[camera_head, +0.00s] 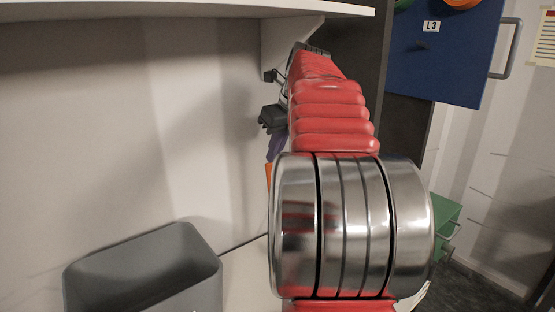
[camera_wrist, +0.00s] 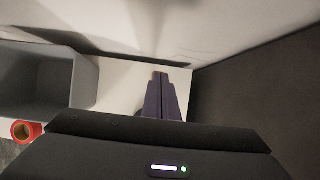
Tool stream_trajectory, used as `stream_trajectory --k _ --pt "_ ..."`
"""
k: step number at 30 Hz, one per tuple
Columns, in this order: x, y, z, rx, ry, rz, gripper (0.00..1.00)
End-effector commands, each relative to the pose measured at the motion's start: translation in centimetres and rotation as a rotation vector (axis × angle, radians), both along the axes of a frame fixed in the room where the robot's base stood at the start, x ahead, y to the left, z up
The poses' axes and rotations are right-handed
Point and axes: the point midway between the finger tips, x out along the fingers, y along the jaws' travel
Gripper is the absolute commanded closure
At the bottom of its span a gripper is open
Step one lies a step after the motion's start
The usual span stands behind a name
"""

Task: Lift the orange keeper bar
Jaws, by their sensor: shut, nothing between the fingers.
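In the wrist view my gripper (camera_wrist: 164,97) shows as two dark purple fingers, side by side and shut, with nothing held. A small orange-brown patch (camera_wrist: 160,75) shows at the fingertips; I cannot tell if it is part of the keeper bar or of the fingers. In the head view a bit of purple finger (camera_head: 276,148) shows at the left of my red and steel arm. A narrow orange strip (camera_head: 268,173) lies just below it, mostly hidden by the arm. I cannot tell for sure that this is the keeper bar.
A grey open bin (camera_head: 145,268) stands at the left on the white bench; it also shows in the wrist view (camera_wrist: 82,85). A red ring-shaped thing (camera_wrist: 27,131) lies beside it. A shelf (camera_head: 180,9) hangs above. A blue panel marked L3 (camera_head: 440,60) and a green box (camera_head: 446,212) are right.

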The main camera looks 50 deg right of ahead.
Motion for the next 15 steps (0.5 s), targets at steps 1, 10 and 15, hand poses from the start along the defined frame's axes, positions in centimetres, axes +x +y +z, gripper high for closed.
stream_trajectory --k 1,10,15 --pt "-0.5 0.1 0.7 -0.003 0.001 -0.001 1.0" --pt "-3.0 0.4 4.1 0.004 0.013 -0.005 1.0" --pt "-3.5 0.4 4.7 0.006 0.017 -0.005 1.0"
